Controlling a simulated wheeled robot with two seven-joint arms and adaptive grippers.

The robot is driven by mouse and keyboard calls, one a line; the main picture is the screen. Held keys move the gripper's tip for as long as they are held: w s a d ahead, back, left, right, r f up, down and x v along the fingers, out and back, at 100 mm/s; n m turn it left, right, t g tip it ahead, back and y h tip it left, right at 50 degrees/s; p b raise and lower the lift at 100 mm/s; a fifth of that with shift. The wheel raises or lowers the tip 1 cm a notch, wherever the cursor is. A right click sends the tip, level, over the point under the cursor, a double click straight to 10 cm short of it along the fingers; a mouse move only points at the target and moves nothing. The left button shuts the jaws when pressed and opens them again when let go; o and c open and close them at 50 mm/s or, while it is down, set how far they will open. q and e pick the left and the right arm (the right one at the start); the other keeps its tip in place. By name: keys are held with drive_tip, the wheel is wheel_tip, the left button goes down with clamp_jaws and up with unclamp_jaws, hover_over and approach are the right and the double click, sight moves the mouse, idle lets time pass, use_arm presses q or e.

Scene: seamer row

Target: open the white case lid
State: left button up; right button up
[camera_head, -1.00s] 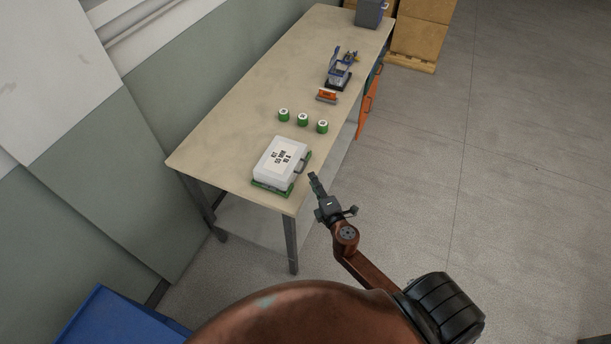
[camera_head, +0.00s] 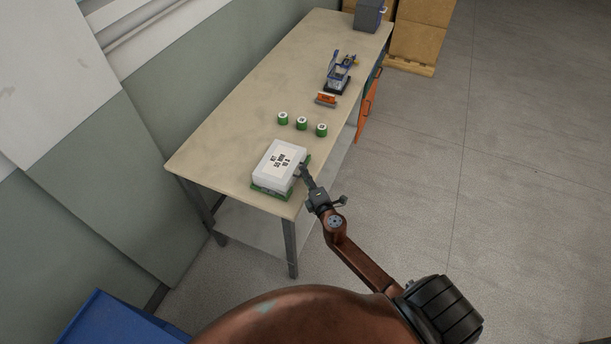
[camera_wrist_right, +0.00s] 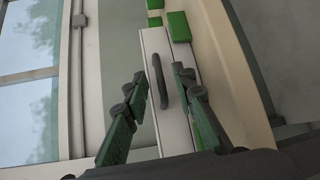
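The white case (camera_head: 270,171) lies shut on a green mat (camera_head: 270,193) at the table's near end, with printed marks on its lid. Its dark handle (camera_wrist_right: 157,83) is on the side facing my right gripper. My right gripper (camera_head: 303,173) has its fingertips at this handle side. In the right wrist view the fingers (camera_wrist_right: 161,79) are spread, one to each side of the handle, with visible gaps. The case's pale side (camera_wrist_right: 154,42) shows behind them. I cannot tell whether a finger touches the case. My left gripper is not in view.
Three green-and-white cans (camera_head: 301,124) stand behind the case on the table (camera_head: 225,130). Further back are an orange item (camera_head: 326,100), a blue device (camera_head: 338,75) and a grey bin (camera_head: 368,15). The table's left side is clear. A blue container (camera_head: 115,325) is at lower left.

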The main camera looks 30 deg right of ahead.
drive_tip(key=shift+c, duration=0.3)
clamp_jaws()
idle(0.3)
